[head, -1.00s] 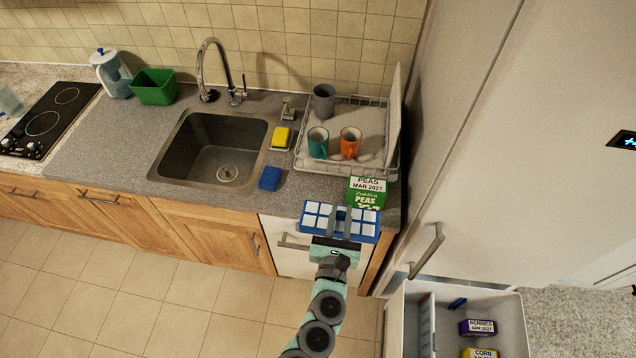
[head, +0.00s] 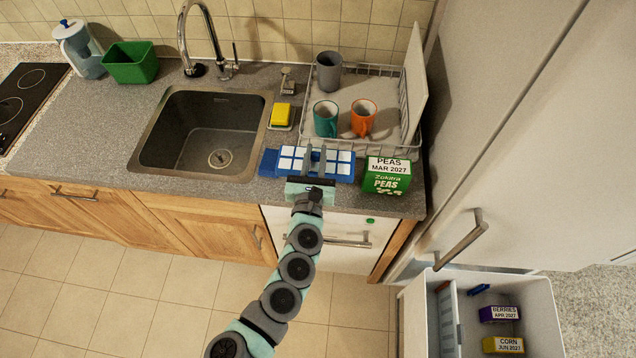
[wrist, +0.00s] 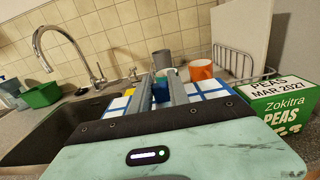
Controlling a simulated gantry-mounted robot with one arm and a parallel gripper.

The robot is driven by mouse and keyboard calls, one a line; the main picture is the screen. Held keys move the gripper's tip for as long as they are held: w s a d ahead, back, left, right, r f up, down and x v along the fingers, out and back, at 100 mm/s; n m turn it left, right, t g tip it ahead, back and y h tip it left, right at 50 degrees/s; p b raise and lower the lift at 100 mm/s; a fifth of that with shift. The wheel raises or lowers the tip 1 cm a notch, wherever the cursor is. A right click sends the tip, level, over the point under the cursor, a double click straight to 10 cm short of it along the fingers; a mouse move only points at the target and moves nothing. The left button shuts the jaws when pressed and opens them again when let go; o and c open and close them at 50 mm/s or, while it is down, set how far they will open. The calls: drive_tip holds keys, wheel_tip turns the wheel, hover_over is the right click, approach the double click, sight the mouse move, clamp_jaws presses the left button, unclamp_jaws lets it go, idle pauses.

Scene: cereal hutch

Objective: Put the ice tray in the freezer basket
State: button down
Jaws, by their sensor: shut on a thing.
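The ice tray (head: 337,166) is blue with white cubes in its cells. My gripper (head: 315,160) is shut on it, with both fingers across its middle. The tray is at the counter's front part, left of the green peas box; I cannot tell whether it touches the counter. In the wrist view the tray (wrist: 207,89) shows on both sides of the fingers (wrist: 170,92). The freezer basket (head: 545,310) is the pulled-out white drawer at the lower right, away from my gripper. It holds a purple berries box (head: 498,314) and a yellow corn box (head: 503,345).
The green peas box (head: 386,176) stands just right of the tray. A blue sponge (head: 268,162) lies at its left. Behind are a dish rack (head: 385,92) with mugs and a yellow sponge (head: 283,113). The sink (head: 200,130) is left. The fridge handle (head: 462,240) juts out above the basket.

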wheel_tip(320, 180, down, 11)
drive_tip(key=b, duration=0.5)
drive_tip(key=shift+r, duration=0.2)
drive_tip(key=shift+f, duration=0.2)
drive_tip(key=c, duration=1.3)
unclamp_jaws()
drive_tip(key=shift+r, duration=0.1)
drive_tip(key=shift+o, duration=0.2)
drive_tip(key=shift+r, duration=0.1)
